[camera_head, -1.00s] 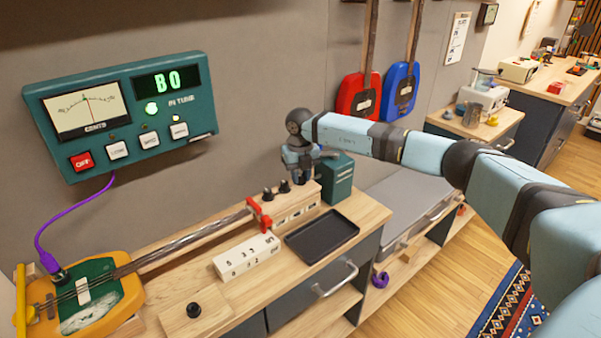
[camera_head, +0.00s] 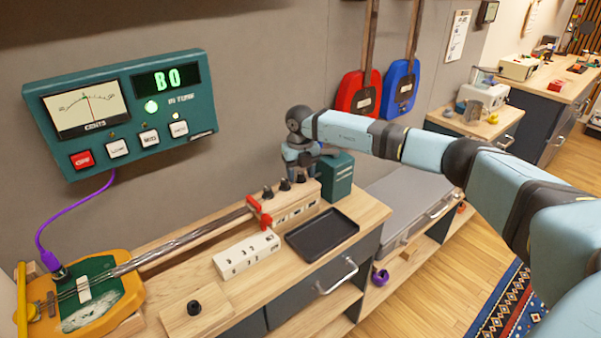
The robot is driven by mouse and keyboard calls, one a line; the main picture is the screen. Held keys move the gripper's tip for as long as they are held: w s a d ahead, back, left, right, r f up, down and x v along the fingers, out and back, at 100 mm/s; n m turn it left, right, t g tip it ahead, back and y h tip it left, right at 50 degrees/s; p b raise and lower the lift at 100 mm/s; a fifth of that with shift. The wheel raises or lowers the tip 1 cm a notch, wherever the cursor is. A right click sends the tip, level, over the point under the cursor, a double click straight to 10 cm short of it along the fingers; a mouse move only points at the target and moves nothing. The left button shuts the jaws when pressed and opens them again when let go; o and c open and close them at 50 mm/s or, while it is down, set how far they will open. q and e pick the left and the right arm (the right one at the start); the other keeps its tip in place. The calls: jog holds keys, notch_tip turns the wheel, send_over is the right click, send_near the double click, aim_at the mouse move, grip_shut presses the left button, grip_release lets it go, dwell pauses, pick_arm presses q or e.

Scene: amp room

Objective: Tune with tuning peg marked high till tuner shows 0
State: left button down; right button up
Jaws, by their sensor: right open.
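The green tuner (camera_head: 130,115) hangs on the wall at the left. Its display reads B0, a green light glows beside "IN TUNE", and its needle stands near the middle of the dial. The yellow and green instrument (camera_head: 85,300) lies on the bench, its neck running right to a wooden peg block (camera_head: 292,211). Dark tuning pegs (camera_head: 268,192) stand on the block; their marks are too small to read. My right gripper (camera_head: 301,166) is open just above the block's far right end, close to the rightmost peg. My left gripper is out of view.
A white numbered block (camera_head: 246,255) and a black tray (camera_head: 322,234) lie in front of the peg block. A green box (camera_head: 337,178) stands just right of my gripper. A dark knob on a wooden board (camera_head: 195,309) sits at the front left.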

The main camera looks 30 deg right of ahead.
aim_at(300, 173)
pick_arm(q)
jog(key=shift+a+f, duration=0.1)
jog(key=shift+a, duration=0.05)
pick_arm(e)
notch_tip(300, 173, up, 14)
jog(key=shift+f, duration=0.15)
dwell(0.3)
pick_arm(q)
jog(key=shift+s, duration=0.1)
pick_arm(e)
jog(key=shift+s+f, duration=0.1)
